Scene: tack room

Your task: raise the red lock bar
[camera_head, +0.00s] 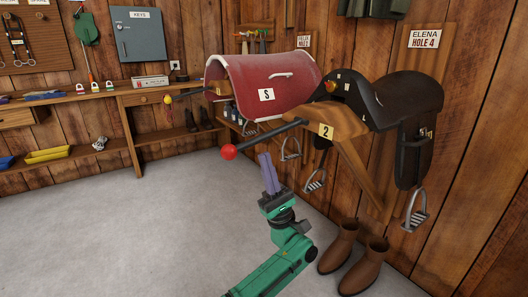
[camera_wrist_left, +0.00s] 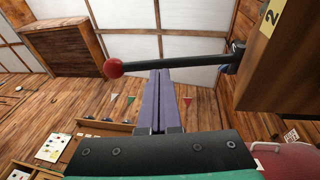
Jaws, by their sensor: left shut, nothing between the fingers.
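The lock bar (camera_head: 268,137) is a dark rod with a red ball knob (camera_head: 229,152) at its free end. It slopes slightly down from the wooden saddle rack (camera_head: 345,122) marked 2. In the left wrist view the bar (camera_wrist_left: 180,60) crosses above the fingers, with its red knob (camera_wrist_left: 114,68) at left and its mount at right. My left gripper (camera_head: 265,157) has purple fingers, shut and empty, pointing up just below the bar between knob and rack. The fingertips (camera_wrist_left: 160,73) look very close to the bar; I cannot tell whether they touch. My right gripper is out of view.
A black saddle (camera_head: 400,98) sits on the rack, with stirrups hanging below. Brown boots (camera_head: 340,248) stand at lower right. The grey floor (camera_head: 130,230) at left is clear.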

